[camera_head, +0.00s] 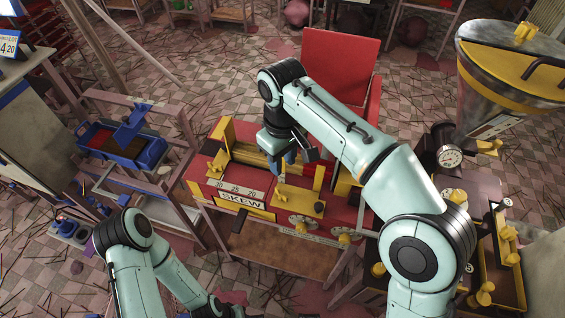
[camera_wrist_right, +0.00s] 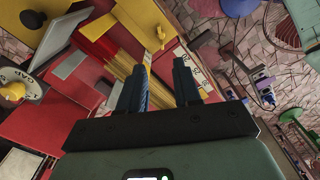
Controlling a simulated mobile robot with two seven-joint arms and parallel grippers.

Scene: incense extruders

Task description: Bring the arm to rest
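My right arm reaches in from the lower right, bent, with its right gripper (camera_head: 288,160) over the red and yellow machine (camera_head: 212,188) marked SKEW. In the right wrist view the two dark blue fingers of that gripper (camera_wrist_right: 160,72) stand apart with nothing between them. The machine (camera_wrist_right: 85,105) fills the left of that view, below the fingers; whether a fingertip touches it I cannot tell. My left arm (camera_head: 128,245) is folded at the lower left, and its gripper is out of view.
A large metal hopper (camera_head: 500,85) with a yellow top and a gauge (camera_head: 450,158) is at the right. A blue tray (camera_head: 150,152) sits on a stand at the left. Thin dark sticks litter the tiled floor.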

